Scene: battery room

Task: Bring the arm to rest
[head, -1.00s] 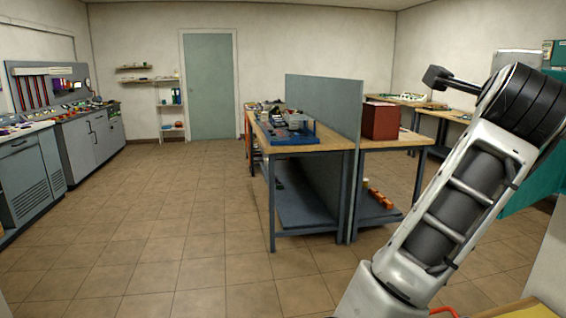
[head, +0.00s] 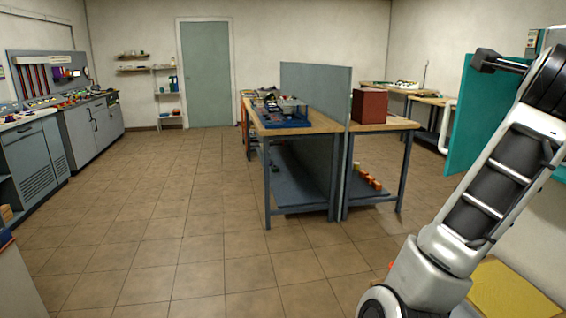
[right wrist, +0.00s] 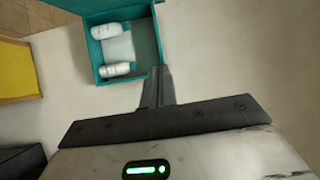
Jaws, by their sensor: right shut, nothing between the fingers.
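My right arm (head: 490,190) rises along the right side of the head view, its upper end cut off by the right edge. In the right wrist view my right gripper (right wrist: 157,87) is shut, with nothing between its fingers. Its fingertips appear over the near edge of an open teal box (right wrist: 103,77); I cannot tell how far above it they are. My left arm and left gripper do not show.
A teal panel (head: 482,115) stands behind my right arm, and a yellow surface (head: 510,290) lies at the lower right. Two white bottles lie in the teal box. A divided workbench (head: 330,125) stands mid-room; grey cabinets (head: 90,130) line the left. The floor (head: 170,220) between is clear.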

